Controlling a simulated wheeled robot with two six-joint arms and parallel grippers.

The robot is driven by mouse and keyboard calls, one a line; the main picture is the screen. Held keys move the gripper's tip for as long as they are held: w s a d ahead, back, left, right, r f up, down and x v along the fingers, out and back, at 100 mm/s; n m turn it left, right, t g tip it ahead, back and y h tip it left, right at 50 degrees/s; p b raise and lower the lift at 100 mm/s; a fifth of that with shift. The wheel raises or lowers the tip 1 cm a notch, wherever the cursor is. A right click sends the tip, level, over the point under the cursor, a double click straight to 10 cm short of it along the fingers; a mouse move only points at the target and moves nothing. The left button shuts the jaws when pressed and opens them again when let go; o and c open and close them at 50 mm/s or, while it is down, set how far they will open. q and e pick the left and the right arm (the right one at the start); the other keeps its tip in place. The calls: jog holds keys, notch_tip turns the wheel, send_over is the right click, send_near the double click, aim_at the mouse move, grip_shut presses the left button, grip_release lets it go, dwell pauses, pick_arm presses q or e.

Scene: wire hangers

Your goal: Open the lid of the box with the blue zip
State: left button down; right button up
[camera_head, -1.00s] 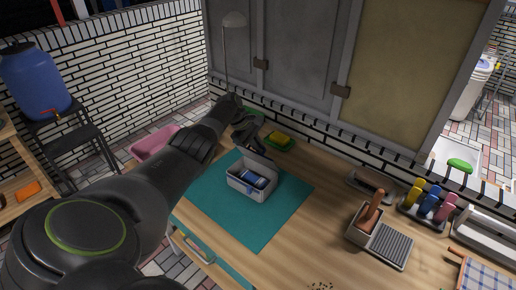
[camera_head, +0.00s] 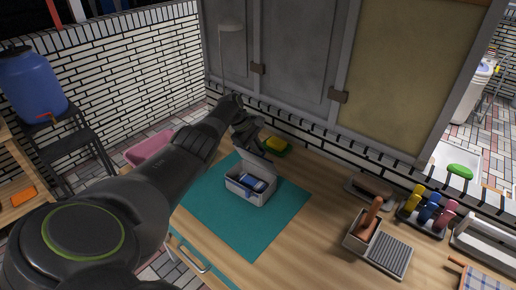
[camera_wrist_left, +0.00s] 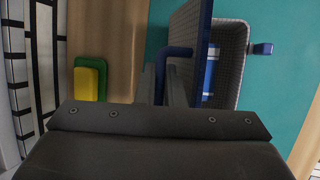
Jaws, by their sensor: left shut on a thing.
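The light grey box (camera_head: 238,186) stands on the teal mat, with a blue tab (camera_head: 247,195) on its near side. Its lid (camera_head: 257,167) is raised at the back, and a blue and white item (camera_wrist_left: 209,72) shows inside. In the left wrist view the lid (camera_wrist_left: 188,35) is seen nearly edge-on, with a blue handle (camera_wrist_left: 172,52) on its outer face. My left gripper (camera_wrist_left: 163,85) is shut on this handle, behind the lid. In the head view its fingertips are hard to make out. My right gripper is out of view.
The teal mat (camera_head: 247,237) has free room in front of the box. A yellow sponge on a green dish (camera_head: 276,146) lies behind it, near the wall. A brush holder (camera_head: 360,235) and several coloured bottles (camera_head: 428,206) stand to the right. A pink tub (camera_head: 147,148) is at left.

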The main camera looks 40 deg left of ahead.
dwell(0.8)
pick_arm(q)
jog(key=c, duration=1.8)
grip_release()
jog(key=shift+w, duration=0.1)
jog(key=shift+a+r, duration=0.2)
jog(key=shift+r, duration=0.25)
jog(key=p+v, duration=0.1)
jog(key=v, duration=0.4)
jog(key=shift+s+a+r, duration=0.2)
jog(key=b+v, duration=0.2)
jog(key=v, duration=0.8)
jog(key=shift+s+r, duration=0.15)
jog(key=shift+r, duration=0.25)
